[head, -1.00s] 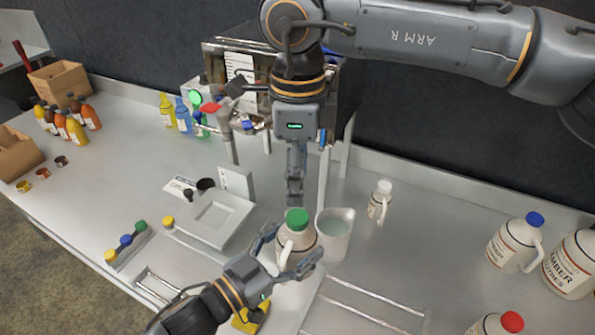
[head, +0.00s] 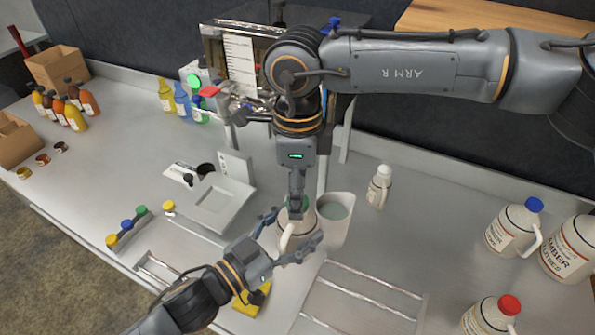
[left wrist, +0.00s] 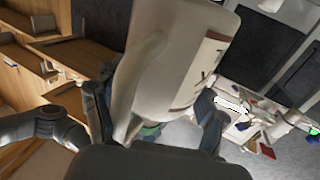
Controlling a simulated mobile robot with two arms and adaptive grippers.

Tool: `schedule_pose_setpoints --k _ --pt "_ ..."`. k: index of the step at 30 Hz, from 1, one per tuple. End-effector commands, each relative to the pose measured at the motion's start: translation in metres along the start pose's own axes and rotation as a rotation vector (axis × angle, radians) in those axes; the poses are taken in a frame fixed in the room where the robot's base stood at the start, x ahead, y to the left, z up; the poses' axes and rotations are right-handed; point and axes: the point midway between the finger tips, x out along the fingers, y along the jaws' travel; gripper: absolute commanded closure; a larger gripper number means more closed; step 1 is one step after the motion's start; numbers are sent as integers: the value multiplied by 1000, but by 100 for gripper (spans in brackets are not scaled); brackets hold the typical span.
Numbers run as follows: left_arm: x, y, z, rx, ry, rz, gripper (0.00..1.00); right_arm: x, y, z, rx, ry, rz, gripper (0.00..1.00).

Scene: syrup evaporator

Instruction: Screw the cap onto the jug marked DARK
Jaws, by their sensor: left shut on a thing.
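A cream jug with a handle (head: 288,240) stands at the front of the bench. My left gripper (head: 291,231) is shut around its body. In the left wrist view the jug (left wrist: 180,60) fills the middle between the left fingers, its label only partly in sight and not readable as a grade. A green cap (head: 304,203) is at the jug's top, mostly hidden behind my right gripper (head: 296,204). The right fingers point straight down at the cap. I cannot tell whether they grip it, nor how the cap is seated.
A pale pitcher (head: 338,212) stands close to the jug's right. A small white-capped jug (head: 379,186), a blue-capped jug (head: 512,232) and a red-capped jug (head: 490,317) are farther right. A scale (head: 216,200) and a cap rack (head: 126,228) lie left.

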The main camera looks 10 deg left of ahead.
Motion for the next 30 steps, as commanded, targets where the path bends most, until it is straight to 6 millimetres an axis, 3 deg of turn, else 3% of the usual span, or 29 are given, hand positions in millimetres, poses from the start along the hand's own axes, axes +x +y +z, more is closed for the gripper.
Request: schedule_pose_setpoints --k 12,20,26,27,30 --pt "0 0 -3 1 6 1 100 8 0 0 -1 0 0 45" --pt "0 0 -3 1 6 2 100 8 0 0 0 0 0 98" --pt "0 0 -3 1 7 2 100 8 0 0 0 0 -1 100" --pt "0 1 -3 1 7 2 100 8 0 0 0 0 -1 63" --pt "0 1 -3 1 7 2 100 8 0 0 0 0 -1 43"
